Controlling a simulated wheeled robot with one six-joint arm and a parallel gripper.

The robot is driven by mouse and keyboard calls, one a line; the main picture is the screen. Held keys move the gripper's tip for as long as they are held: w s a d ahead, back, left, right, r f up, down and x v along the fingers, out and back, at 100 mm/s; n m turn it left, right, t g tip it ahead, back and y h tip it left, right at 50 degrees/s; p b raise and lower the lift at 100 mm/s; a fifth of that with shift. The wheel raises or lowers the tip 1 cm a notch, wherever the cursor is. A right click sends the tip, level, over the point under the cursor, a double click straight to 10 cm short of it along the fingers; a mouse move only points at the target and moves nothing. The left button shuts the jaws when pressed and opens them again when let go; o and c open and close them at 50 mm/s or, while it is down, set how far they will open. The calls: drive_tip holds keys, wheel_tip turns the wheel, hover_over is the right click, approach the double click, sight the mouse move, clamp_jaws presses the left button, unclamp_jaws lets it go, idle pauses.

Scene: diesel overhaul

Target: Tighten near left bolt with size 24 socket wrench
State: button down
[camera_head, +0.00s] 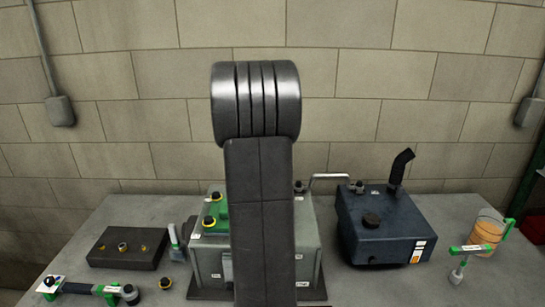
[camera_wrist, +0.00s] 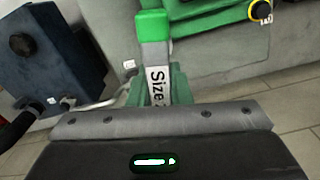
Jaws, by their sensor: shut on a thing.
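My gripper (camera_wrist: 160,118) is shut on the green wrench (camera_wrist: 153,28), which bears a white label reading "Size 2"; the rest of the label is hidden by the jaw. The wrench's far end and its socket cannot be made out. In the head view my arm hides the gripper and wrench. The grey engine block (camera_head: 207,262) has a green part (camera_head: 219,217) on top. The near left bolt (camera_head: 209,222), with a yellow ring, is on its left side, and another bolt (camera_head: 216,196) is behind it. One yellow-ringed bolt (camera_wrist: 260,11) shows in the wrist view.
A dark block with brass pieces (camera_head: 125,249) and a green-and-black tool (camera_head: 90,288) lie left. A dark blue tank (camera_head: 382,228) with a black pipe stands right. An orange container (camera_head: 487,232) and a green-and-white tool (camera_head: 470,249) are at far right.

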drive_tip(key=n, duration=0.4)
drive_tip(key=shift+n, duration=2.3)
drive_tip(key=shift+f, duration=0.1)
